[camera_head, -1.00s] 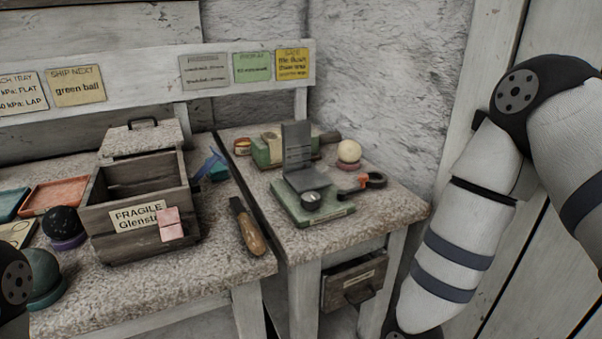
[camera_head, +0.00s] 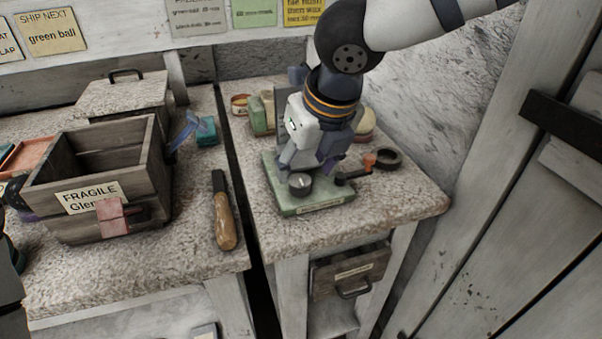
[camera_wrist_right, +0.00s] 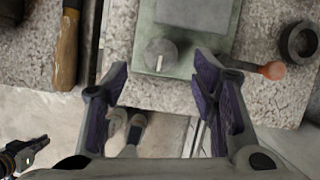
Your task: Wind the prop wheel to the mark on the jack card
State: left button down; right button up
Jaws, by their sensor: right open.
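The prop wheel, seen as a dark round knob with a pale pointer line (camera_head: 300,184), sits on the front left of a green base (camera_head: 325,200). It also shows in the right wrist view (camera_wrist_right: 160,56). My right gripper (camera_wrist_right: 162,72) is open and empty above the base. Its fingers stand apart to either side of the knob's near side, and I see no contact. In the head view the gripper hides most of the grey upright plate behind the knob. I cannot make out a mark or read the card. What looks like my left gripper (camera_wrist_right: 36,147) shows small at the lower left.
An orange-tipped lever (camera_head: 368,162) and a black ring (camera_head: 387,159) lie right of the base. A wooden-handled tool (camera_head: 225,222) lies left, across the gap between tables. A crate marked FRAGILE (camera_head: 150,190) stands further left. The table's front right is bare.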

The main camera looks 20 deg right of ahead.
aim_at(300, 179)
jog(key=x, duration=0.4)
jog(key=shift+w+f, duration=0.1)
jog(key=shift+f, duration=0.1)
jog(key=c, duration=1.2)
jog(key=shift+o, duration=0.2)
jog(key=shift+m, duration=0.4)
